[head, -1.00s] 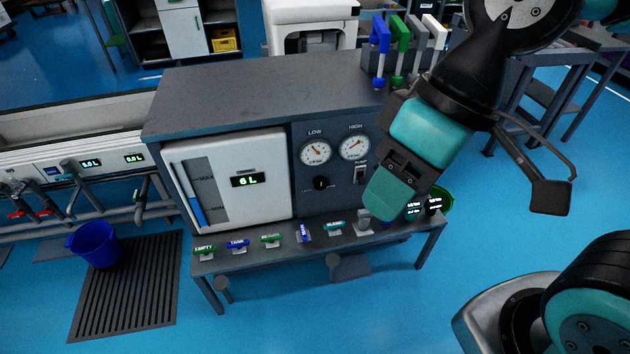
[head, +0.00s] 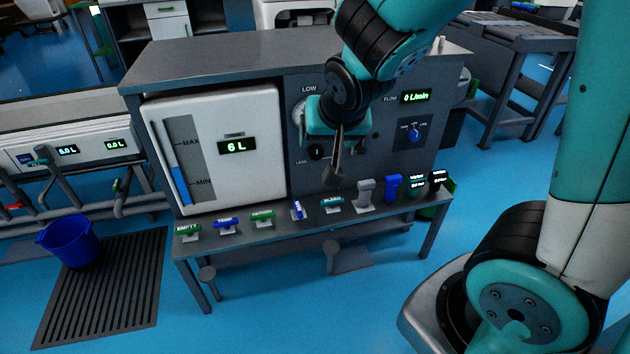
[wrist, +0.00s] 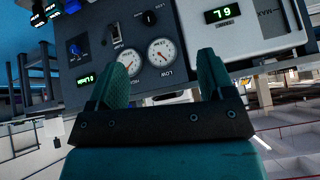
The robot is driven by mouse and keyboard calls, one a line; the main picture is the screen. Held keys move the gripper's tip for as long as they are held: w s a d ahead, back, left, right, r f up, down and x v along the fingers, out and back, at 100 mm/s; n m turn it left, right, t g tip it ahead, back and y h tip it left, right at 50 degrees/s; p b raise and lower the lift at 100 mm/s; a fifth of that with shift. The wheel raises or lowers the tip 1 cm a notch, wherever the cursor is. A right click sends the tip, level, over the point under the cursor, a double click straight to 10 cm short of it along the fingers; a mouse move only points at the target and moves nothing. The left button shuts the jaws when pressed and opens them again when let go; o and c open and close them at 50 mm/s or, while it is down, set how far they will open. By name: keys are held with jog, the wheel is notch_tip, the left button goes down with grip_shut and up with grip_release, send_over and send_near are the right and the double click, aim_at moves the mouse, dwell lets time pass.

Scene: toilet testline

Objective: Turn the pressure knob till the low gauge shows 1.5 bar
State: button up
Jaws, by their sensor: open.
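The black pressure knob (head: 316,152) is on the dark panel below the gauges, just below my gripper in the head view; in the wrist view the knob (wrist: 148,18) is beyond the gauges, near the top. The low gauge (wrist: 161,52) shows upside down in the wrist view, between my fingers; its exact reading is too small to tell. In the head view my arm covers most of it. My gripper (head: 332,128) is open and empty in front of the panel; its spread fingers (wrist: 163,72) show in the wrist view, apart from the knob.
The high gauge (wrist: 127,62) and pump switch (wrist: 116,34) are close to the knob. A flow readout (head: 416,97) and blue knob (head: 414,134) are to the right. Several labelled handles, including a blue one (head: 297,209), line the ledge below. A white tank (head: 220,180) is left.

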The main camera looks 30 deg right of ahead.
jog(key=w+d+f+m+t+h+b, duration=0.3)
jog(key=w+d+f+h+b, duration=0.2)
jog(key=d+f+b, duration=0.55)
jog(key=n+t+y+b, duration=0.2)
jog(key=n+t+b, duration=0.35)
jog(key=b, duration=1.25)
send_near(317, 154)
jog(key=shift+m+t, duration=0.55)
jog(key=shift+t, duration=0.4)
jog(key=p+x, duration=0.2)
jog(key=p, duration=0.5)
jog(key=p+x, duration=0.2)
jog(key=p, duration=0.5)
jog(key=f+p+x, duration=0.1)
jog(key=p+x, duration=0.1)
jog(key=p, duration=0.5)
jog(key=shift+w+d+p, duration=0.15)
jog(key=shift+d+p, duration=0.1)
jog(key=shift+p, duration=0.05)
jog(key=shift+p+x, duration=0.65)
jog(key=shift+x, duration=1.1)
jog(key=shift+w+f, duration=0.1)
jog(key=shift+f, duration=0.15)
